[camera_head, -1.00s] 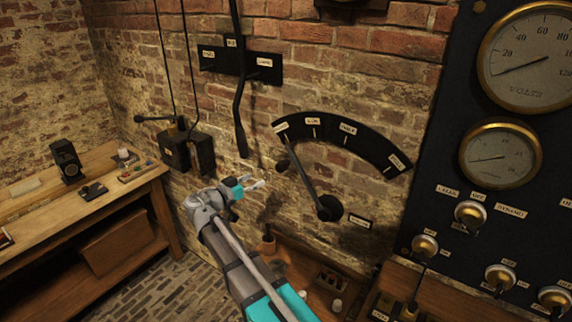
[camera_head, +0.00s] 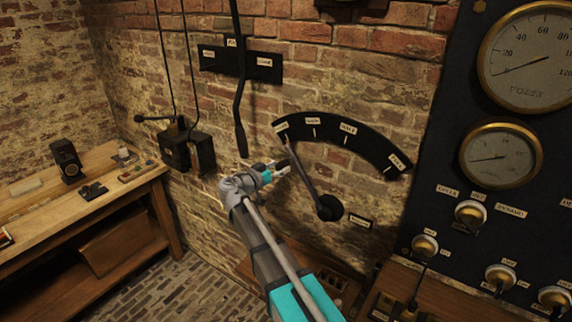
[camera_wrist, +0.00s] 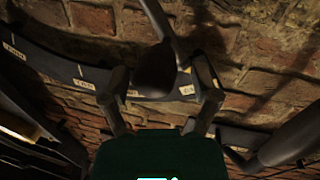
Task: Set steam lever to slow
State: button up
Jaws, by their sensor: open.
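The steam lever (camera_head: 303,178) is a dark rod on a round pivot (camera_head: 331,207) on the brick wall. It leans up and left to the leftmost label of a black arc plate (camera_head: 374,150). The slow label (camera_head: 312,121) appears to be the second from the left; the print is small. My gripper (camera_head: 283,167) is at the lever's knob, from the left. In the wrist view the dark knob (camera_wrist: 155,70) sits between the two open fingertips of my gripper (camera_wrist: 160,78). I cannot tell if either finger touches it.
A long hanging lever (camera_head: 239,110) and black switch boxes (camera_head: 187,150) are on the wall to the left. A dark gauge panel (camera_head: 440,150) stands at the right. A wooden bench (camera_head: 150,180) is at the left.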

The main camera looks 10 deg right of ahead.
aim_at(289, 162)
jog(key=shift+x, duration=1.55)
grip_shut()
jog(key=shift+d+r, duration=0.1)
